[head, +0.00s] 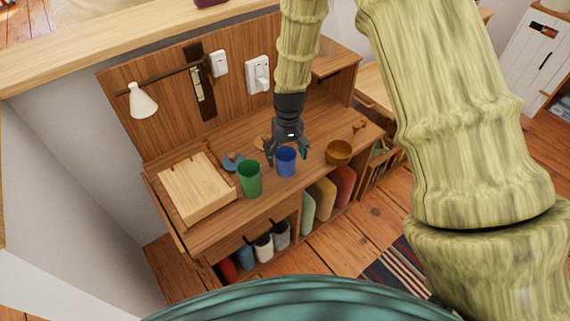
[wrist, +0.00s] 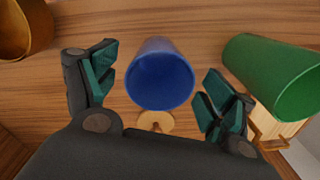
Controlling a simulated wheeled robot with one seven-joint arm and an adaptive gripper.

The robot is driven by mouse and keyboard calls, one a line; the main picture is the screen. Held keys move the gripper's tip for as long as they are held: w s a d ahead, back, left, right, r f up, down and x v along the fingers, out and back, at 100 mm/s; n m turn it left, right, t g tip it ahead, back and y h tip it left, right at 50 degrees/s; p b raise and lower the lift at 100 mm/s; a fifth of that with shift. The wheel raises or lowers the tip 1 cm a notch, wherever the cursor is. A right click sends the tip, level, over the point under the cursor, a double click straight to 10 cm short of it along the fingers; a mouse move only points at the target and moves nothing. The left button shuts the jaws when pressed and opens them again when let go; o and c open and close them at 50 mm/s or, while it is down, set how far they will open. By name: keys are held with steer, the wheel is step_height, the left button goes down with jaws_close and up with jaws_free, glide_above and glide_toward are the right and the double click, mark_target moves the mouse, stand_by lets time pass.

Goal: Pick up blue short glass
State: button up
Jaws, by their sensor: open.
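The blue short glass (head: 286,161) stands upright on the wooden desk, between a green glass and a brown bowl. In the wrist view the blue glass (wrist: 161,75) sits in the middle, its open mouth toward the camera. My gripper (head: 288,152) is right behind and above it in the head view. In the wrist view my gripper (wrist: 160,92) is open, with one finger on each side of the glass and a visible gap on both sides. Nothing is held. Whether the fingertips reach below the rim is hard to tell.
The green glass (head: 249,178) stands close on the left and shows near the right finger in the wrist view (wrist: 275,75). The brown bowl (head: 338,152) is to the right. A wooden box (head: 196,187) and a blue round item (head: 232,162) lie further left.

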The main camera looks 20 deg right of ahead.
steer(key=shift+f, duration=1.15)
steer(key=c, duration=1.3)
steer(key=shift+o, duration=0.2)
steer(key=shift+r, duration=0.1)
